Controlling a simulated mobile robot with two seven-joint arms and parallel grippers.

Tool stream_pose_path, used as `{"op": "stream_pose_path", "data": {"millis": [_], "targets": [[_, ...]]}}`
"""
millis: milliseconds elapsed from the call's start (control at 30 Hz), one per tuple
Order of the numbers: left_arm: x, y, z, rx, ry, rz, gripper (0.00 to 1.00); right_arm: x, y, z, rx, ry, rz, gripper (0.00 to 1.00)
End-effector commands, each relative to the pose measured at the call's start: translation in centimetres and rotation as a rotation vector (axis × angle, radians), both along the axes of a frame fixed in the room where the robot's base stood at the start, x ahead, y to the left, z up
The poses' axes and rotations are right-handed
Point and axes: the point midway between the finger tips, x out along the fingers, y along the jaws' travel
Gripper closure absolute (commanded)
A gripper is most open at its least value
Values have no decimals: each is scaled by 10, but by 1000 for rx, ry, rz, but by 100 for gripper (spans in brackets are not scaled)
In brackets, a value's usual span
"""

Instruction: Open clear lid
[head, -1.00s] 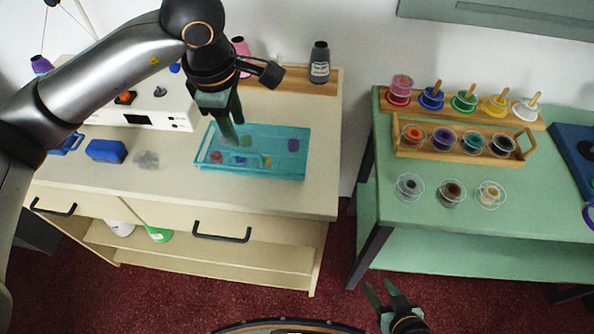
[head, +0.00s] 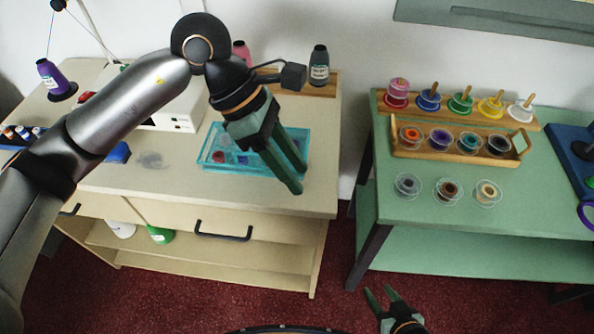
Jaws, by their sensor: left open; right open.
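A teal see-through box (head: 207,165) sits on the cream counter, with a few small coloured pieces showing inside at its left. The clear lid cannot be told apart from the box, and much of the box's middle and right is hidden behind my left gripper. My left gripper (head: 300,178) is open and empty, its fingers pointing down and right across the box's right part in the head view. Its height above the box cannot be told. My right gripper (head: 380,289) is open and empty at the bottom, in front of the gap between the two counters.
The cream counter (head: 318,198) has free room right of the box.

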Motion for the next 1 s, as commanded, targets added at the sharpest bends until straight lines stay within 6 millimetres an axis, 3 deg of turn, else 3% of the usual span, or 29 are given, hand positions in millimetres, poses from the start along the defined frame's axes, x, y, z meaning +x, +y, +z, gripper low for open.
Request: {"op": "stream_pose_path", "data": {"millis": [767, 867, 1000], "targets": [[-7, -11, 1, -61, 41, 2, 58, 1, 0, 1, 0, -2, 0, 50], [-18, -28, 6, -157, 85, 7, 58, 1, 0, 1, 0, -2, 0, 50], [-43, -73, 37, -460, 236, 48, 58, 1, 0, 1, 0, -2, 0, 50]]}}
